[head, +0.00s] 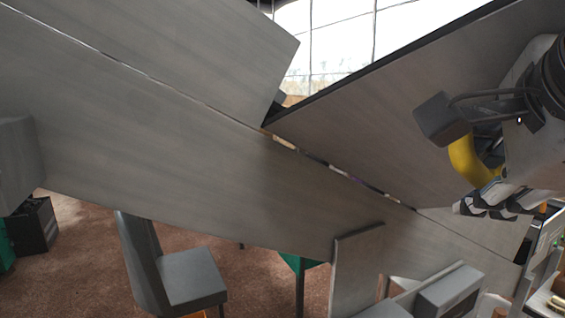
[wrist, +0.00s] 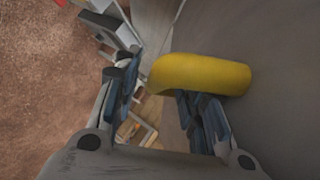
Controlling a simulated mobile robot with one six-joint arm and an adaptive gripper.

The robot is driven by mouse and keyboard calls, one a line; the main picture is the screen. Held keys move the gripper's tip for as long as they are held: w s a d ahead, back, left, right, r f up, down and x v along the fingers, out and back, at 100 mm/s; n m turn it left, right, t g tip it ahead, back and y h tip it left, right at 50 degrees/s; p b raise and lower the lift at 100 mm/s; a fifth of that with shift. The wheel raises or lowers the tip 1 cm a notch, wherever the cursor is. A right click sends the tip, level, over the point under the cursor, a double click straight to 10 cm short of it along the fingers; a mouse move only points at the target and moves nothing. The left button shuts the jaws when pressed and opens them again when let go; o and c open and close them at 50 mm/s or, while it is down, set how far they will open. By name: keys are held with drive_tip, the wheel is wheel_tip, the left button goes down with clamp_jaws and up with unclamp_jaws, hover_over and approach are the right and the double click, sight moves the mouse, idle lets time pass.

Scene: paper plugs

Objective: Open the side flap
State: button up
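The side flap is probably the grey panel (head: 370,120) at the upper right in the head view, tilted, with a dark edge. A thick yellow handle (head: 466,160) shows on its right part, partly hidden by my arm. My gripper (head: 490,207) is at the right, just below the handle. In the wrist view the yellow handle (wrist: 205,74) lies across the right finger's tip and hides it. The fingers are wide apart, with the left finger clear of the handle. I cannot tell whether the right finger touches it.
A long grey panel (head: 180,155) crosses the head view, with a narrow gap along the flap's lower edge. Another grey panel (head: 215,50) is at the upper left. Grey blocks and frames (head: 445,290) crowd the lower right. A chair (head: 185,275) stands on the brown floor below.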

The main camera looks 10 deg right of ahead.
drive_tip(key=v, duration=0.5)
drive_tip(key=shift+s+a+r, duration=0.15)
drive_tip(key=shift+s+a, duration=0.05)
drive_tip(key=shift+s, duration=0.05)
drive_tip(key=shift+s+a+r, duration=0.1)
drive_tip(key=shift+s+r, duration=0.35)
drive_tip(key=shift+s, duration=0.1)
